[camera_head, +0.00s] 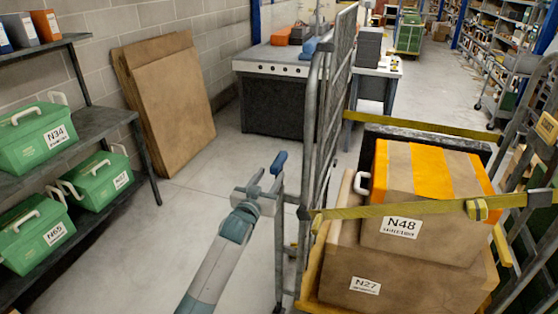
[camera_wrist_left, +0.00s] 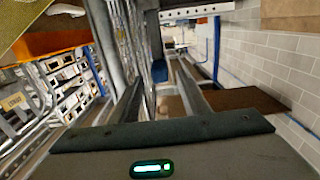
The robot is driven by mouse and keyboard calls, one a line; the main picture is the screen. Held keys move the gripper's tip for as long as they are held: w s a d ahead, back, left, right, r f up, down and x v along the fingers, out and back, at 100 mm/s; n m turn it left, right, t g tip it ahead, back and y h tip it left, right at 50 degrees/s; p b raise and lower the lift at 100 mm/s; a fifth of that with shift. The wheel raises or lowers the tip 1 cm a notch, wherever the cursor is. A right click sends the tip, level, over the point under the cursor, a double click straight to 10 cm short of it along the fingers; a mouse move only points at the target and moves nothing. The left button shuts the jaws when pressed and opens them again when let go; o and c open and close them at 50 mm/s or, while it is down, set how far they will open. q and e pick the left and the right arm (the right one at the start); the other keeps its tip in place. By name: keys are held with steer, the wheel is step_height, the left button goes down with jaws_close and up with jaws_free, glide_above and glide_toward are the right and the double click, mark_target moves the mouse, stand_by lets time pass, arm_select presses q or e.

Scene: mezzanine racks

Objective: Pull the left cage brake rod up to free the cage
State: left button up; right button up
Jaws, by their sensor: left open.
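The left cage (camera_head: 323,130) is a grey tubular frame with cartons inside. Its brake rod (camera_head: 279,245) stands upright outside the cage's left side, with a blue grip (camera_head: 279,162) on top. My left gripper (camera_head: 266,190) is open at the upper part of the rod, just below the blue grip. In the left wrist view the blue grip (camera_wrist_left: 160,70) shows between the two open fingers (camera_wrist_left: 158,92). I cannot tell whether a finger touches the rod. My right gripper is not in view.
A carton marked N48 (camera_head: 400,229) sits on one marked N27 (camera_head: 365,286), behind a yellow strap (camera_head: 390,210). Shelves with green boxes (camera_head: 38,137) stand left. Brown panels (camera_head: 165,100) lean on the wall. The floor (camera_head: 215,185) between is clear.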

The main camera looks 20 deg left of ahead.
mark_target(279, 161)
arm_select(q)
steer(key=w+p, duration=0.1)
steer(key=w, duration=0.8)
steer(key=shift+d, duration=0.2)
steer(key=shift+r, duration=0.1)
jaws_close()
